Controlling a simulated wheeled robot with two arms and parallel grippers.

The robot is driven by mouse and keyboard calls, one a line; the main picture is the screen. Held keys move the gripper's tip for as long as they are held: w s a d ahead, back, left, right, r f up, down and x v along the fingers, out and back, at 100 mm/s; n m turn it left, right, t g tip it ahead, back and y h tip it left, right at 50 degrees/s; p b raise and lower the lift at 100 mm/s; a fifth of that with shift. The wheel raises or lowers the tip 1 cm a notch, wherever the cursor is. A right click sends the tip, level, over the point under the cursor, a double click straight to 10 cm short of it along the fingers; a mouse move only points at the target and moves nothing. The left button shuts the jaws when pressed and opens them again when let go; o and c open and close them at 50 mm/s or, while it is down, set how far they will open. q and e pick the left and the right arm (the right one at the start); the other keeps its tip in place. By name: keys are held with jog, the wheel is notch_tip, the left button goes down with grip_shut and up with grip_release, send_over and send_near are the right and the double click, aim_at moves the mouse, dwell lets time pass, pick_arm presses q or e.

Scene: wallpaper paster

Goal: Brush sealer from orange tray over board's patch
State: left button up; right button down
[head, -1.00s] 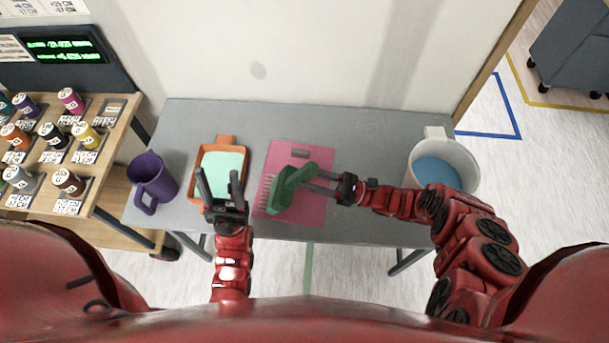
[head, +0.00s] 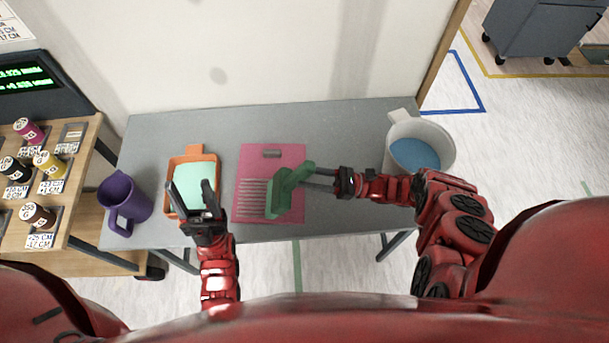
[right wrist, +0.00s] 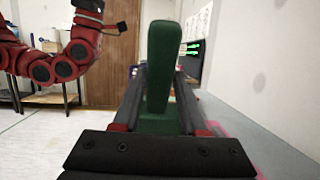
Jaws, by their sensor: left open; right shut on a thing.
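The pink board (head: 285,158) lies on the grey table, with a patch of pale parallel lines (head: 252,197) on its left half. My right gripper (head: 316,181) is shut on the handle of a green brush (head: 280,197), whose head is over the board just right of the lines. Contact between brush and board cannot be told. The green handle (right wrist: 162,70) stands between the fingers in the right wrist view. The orange tray (head: 196,151) holds pale mint sealer (head: 192,174). My left gripper (head: 193,188) is open and empty over the tray's front part.
A purple mug (head: 122,203) stands left of the tray. A white bucket (head: 447,148) with blue contents stands at the table's right end. A small grey piece (head: 272,153) lies at the board's top. A shelf with several paint pots (head: 48,163) is at the left.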

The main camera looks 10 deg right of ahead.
jog(key=d+b, duration=0.3)
jog(key=d, duration=0.4)
jog(key=shift+s, duration=0.4)
jog(key=shift+w+a, duration=0.15)
jog(key=shift+a, duration=1)
jog(key=shift+w+a, duration=0.2)
jog(key=shift+a, duration=1)
jog(key=shift+w+a, duration=0.15)
jog(key=shift+a, duration=1)
jog(key=shift+a, duration=0.1)
